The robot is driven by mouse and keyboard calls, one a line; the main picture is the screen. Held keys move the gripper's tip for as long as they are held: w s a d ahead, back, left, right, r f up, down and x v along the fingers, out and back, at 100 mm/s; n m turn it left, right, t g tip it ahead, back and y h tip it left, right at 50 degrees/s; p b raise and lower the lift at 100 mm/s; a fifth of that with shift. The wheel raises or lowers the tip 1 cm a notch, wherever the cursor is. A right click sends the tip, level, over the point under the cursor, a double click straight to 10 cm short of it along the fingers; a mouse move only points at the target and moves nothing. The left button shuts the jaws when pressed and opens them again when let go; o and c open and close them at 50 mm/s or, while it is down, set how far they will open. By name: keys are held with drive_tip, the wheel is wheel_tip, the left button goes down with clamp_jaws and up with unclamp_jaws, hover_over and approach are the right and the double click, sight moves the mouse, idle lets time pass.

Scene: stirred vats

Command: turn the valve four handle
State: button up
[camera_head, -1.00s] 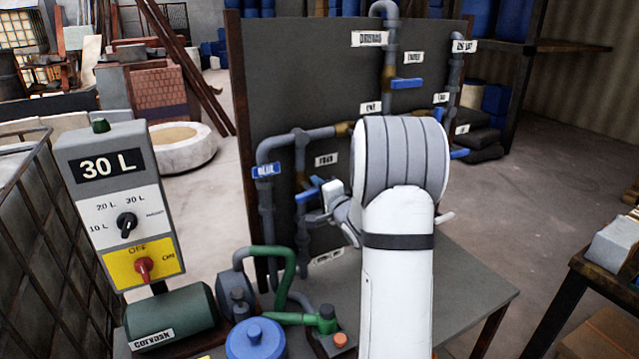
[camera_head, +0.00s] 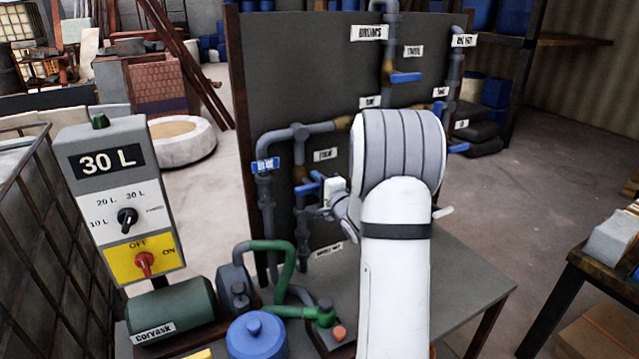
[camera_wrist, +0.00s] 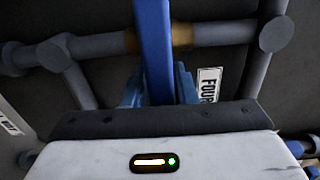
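The valve four handle is a blue lever (camera_head: 308,190) on a vertical grey pipe, left of centre in the head view, below a white label that seems to read FOUR (camera_head: 325,155). In the wrist view a long blue bar (camera_wrist: 155,40), seemingly this handle, runs down the middle beside the FOUR label (camera_wrist: 209,84). My gripper (camera_wrist: 160,88) has a blue finger on each side of the bar and looks open around it; contact is unclear. In the head view my gripper (camera_head: 322,205) is close at the lever's right, its fingertips partly hidden.
A dark panel (camera_head: 300,60) carries grey pipes and other blue handles, including one at upper right (camera_head: 406,77). A control box (camera_head: 118,190) reading 30 L stands left. A green pump (camera_head: 172,312) and blue canister (camera_head: 256,338) stand in front. Bare tabletop (camera_head: 470,280) lies right.

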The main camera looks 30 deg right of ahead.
drive_tip(key=o, duration=0.3)
drive_tip(key=s+b, duration=0.1)
drive_tip(key=s, duration=0.7)
drive_tip(key=shift+b, duration=0.4)
drive_tip(key=shift+w, duration=0.1)
